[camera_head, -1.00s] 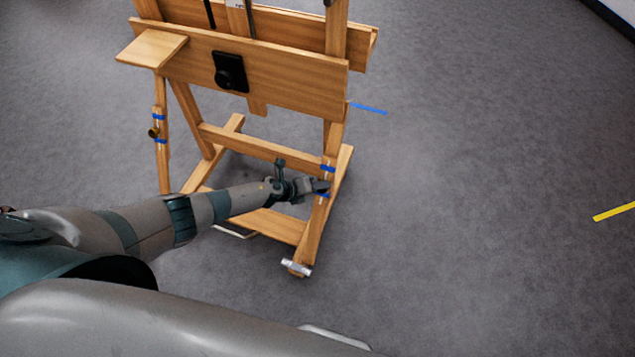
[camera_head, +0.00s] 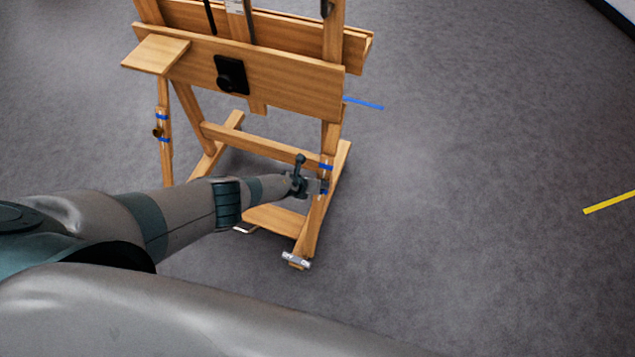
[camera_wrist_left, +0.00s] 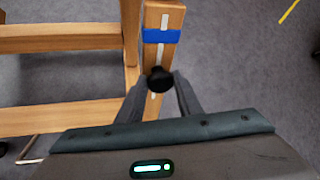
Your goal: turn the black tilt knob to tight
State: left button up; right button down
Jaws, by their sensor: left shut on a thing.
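The black tilt knob (camera_wrist_left: 160,79) sits on the slotted wooden post (camera_wrist_left: 164,19) of the easel, just below a blue tape band (camera_wrist_left: 161,36) in the left wrist view. My left gripper (camera_wrist_left: 160,88) has a finger on each side of the knob and is shut on it. In the head view my left gripper (camera_head: 318,186) is at the right post of the easel (camera_head: 328,150), between two blue tape marks. The knob is hidden there behind the gripper. My right gripper is in neither view.
A black plate with a knob (camera_head: 231,76) is on the easel's wide board (camera_head: 290,84). A brass-coloured knob (camera_head: 157,132) is on the left post. Blue tape (camera_head: 364,103) and yellow tape (camera_head: 609,202) lie on the grey floor, which is open at right.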

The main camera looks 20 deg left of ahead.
pick_arm(q)
jog(key=shift+d, duration=0.15)
jog(key=o, duration=1)
jog(key=shift+f, duration=0.1)
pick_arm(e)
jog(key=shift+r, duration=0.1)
